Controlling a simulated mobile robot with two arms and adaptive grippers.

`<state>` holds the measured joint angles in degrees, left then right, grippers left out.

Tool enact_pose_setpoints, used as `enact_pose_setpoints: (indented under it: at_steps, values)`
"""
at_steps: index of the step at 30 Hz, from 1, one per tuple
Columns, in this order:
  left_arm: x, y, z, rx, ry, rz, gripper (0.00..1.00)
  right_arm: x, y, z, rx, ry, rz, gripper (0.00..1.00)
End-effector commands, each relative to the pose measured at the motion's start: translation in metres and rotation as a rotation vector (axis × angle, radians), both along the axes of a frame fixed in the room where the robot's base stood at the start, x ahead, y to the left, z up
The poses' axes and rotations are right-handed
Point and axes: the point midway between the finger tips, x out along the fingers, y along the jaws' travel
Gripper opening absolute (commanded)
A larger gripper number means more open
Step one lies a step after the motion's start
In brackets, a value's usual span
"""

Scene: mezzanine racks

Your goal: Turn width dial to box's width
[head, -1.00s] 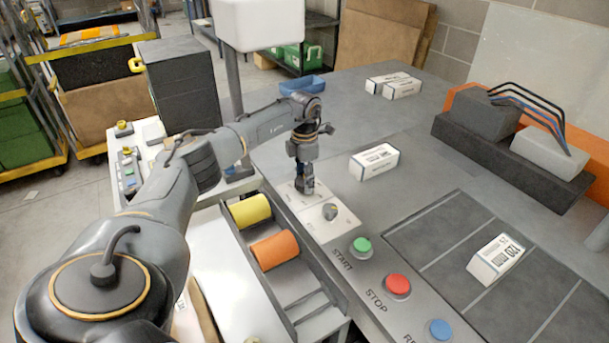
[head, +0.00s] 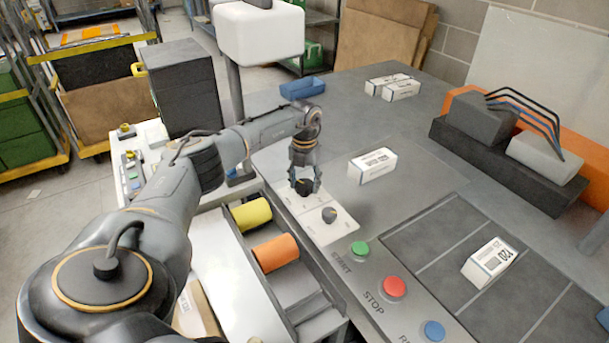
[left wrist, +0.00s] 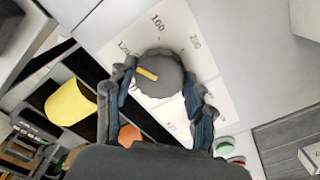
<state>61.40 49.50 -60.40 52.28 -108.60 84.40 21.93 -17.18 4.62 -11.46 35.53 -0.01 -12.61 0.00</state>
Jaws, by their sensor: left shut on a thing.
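A white dial plate (head: 338,231) with two dark round dials sits at the bench's left edge. My left gripper (head: 305,188) points down at the farther dial, fingers on either side of it. In the left wrist view that dial (left wrist: 160,76) lies between the fingertips, its yellow pointer toward the upper left, near the 120 mark. The nearer dial (head: 329,215) stands free. A white box (head: 490,262) with a label that looks like 120 lies on the dark sectioned area. My right gripper is not in view.
Green START (head: 360,249), red STOP (head: 393,287) and blue (head: 434,330) buttons line the bench edge beside the dials. A white box (head: 373,165) lies behind. Yellow (head: 251,214) and orange (head: 275,252) rolls sit in a rack left of the plate.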

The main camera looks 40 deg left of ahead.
Motion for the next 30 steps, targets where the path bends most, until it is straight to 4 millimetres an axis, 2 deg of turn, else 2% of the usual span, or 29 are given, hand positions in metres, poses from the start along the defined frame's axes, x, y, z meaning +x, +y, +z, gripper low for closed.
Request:
enact_pose_setpoints:
  at_steps: [9, 24, 25, 27, 30]
  values:
    - [-0.0002, -0.0002, -0.0003, 0.000, 0.001, 0.104, 0.22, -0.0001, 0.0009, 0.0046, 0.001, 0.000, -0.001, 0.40]
    - [-0.0003, 0.0000, -0.0007, 0.000, 0.001, 0.121, 0.22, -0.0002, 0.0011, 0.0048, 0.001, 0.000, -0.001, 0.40]
    - [-0.0003, 0.0000, -0.0007, 0.000, 0.001, 0.121, 0.60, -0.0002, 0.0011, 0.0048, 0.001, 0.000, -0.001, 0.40]
    - [-0.0003, 0.0000, -0.0007, 0.000, 0.001, 0.120, 0.74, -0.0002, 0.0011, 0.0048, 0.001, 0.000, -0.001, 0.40]
    - [-0.0002, 0.0000, -0.0005, 0.000, 0.001, 0.119, 0.76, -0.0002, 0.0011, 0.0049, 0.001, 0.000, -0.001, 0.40]
